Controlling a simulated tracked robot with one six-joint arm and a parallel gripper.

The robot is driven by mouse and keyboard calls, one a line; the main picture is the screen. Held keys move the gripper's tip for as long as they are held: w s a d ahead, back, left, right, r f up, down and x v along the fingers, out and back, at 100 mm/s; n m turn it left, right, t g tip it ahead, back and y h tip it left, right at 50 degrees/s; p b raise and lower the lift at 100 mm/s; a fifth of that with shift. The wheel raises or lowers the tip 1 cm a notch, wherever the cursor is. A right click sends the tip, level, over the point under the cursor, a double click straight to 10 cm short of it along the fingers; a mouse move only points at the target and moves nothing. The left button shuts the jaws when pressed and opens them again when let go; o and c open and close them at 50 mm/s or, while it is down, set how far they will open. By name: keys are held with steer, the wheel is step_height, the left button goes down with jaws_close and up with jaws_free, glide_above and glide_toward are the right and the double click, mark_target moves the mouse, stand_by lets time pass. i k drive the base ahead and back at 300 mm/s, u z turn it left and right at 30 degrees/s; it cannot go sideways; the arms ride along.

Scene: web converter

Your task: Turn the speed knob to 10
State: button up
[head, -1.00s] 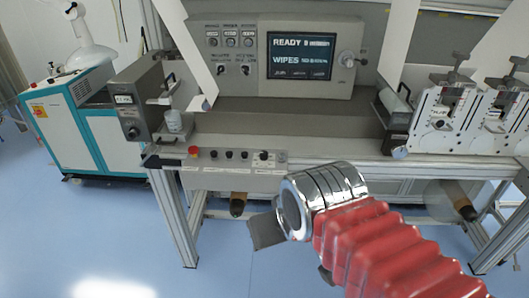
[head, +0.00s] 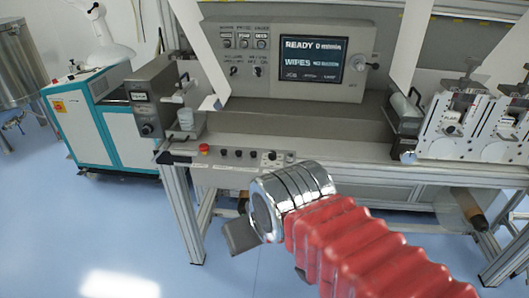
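A row of small dark knobs and a red button (head: 204,149) sits on the control strip (head: 190,161) along the machine's front edge. The rightmost knob (head: 273,155) on the strip stands on a pale plate. The labels are too small to read, so I cannot tell which one is the speed knob.
A screen (head: 312,60) reads READY and WIPES, with knobs and switches to its left and a silver knob (head: 361,63) to its right. White web sheets (head: 409,47) slope down on both sides. A teal-and-white cabinet (head: 112,128) stands left. Blue floor is clear at lower left.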

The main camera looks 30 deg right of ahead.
mark_target(272, 155)
steer(key=i, duration=1)
